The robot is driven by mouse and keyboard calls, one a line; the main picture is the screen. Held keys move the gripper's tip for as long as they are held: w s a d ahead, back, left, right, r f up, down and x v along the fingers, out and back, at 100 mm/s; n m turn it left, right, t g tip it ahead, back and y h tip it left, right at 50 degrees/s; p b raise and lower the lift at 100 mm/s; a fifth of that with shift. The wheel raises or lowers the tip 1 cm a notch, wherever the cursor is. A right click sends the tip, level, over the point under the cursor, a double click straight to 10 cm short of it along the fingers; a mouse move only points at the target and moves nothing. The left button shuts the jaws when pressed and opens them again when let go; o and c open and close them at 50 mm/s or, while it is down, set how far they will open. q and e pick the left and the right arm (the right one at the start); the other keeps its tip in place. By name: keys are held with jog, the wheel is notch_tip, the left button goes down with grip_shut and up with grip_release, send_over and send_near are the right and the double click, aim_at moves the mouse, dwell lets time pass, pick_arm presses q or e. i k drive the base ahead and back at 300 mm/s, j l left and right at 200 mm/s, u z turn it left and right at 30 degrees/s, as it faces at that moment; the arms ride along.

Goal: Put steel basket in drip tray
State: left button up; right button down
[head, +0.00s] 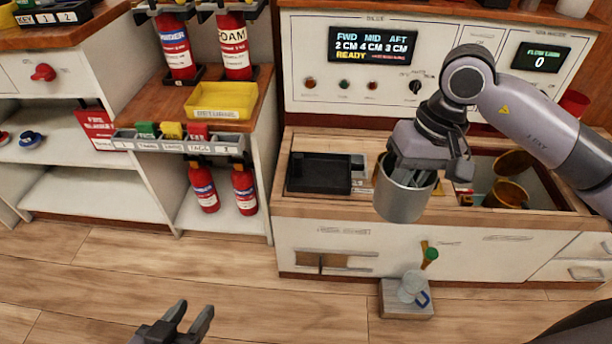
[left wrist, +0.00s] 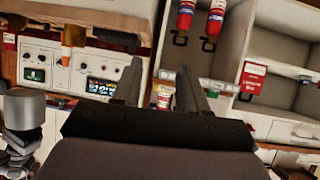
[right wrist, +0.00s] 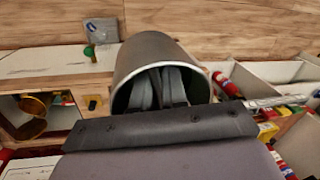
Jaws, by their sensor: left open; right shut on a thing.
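The steel basket (head: 401,203) is a grey metal cylinder. My right gripper (head: 408,168) is shut on it from above, with its fingers reaching into the open mouth. The basket hangs over the counter's front edge, right of a flat black tray (head: 318,174), which I take for the drip tray; it is apart from the tray. The right wrist view shows the basket (right wrist: 155,55) mouth around the fingers; its grip point is hidden. The basket also shows in the left wrist view (left wrist: 24,108). My left gripper (head: 193,314) is open and empty, low over the floor.
Behind the counter stands a panel with a lit display (head: 373,46). Right of the basket, an open recess holds brass-coloured cups (head: 506,193). A grey block (head: 406,300) stands on the floor in front. Left is a shelf with a yellow bin (head: 221,100) and fire extinguishers.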

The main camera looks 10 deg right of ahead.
aim_at(319, 176)
jog(key=i+j, duration=0.45)
jog(key=i, duration=0.55)
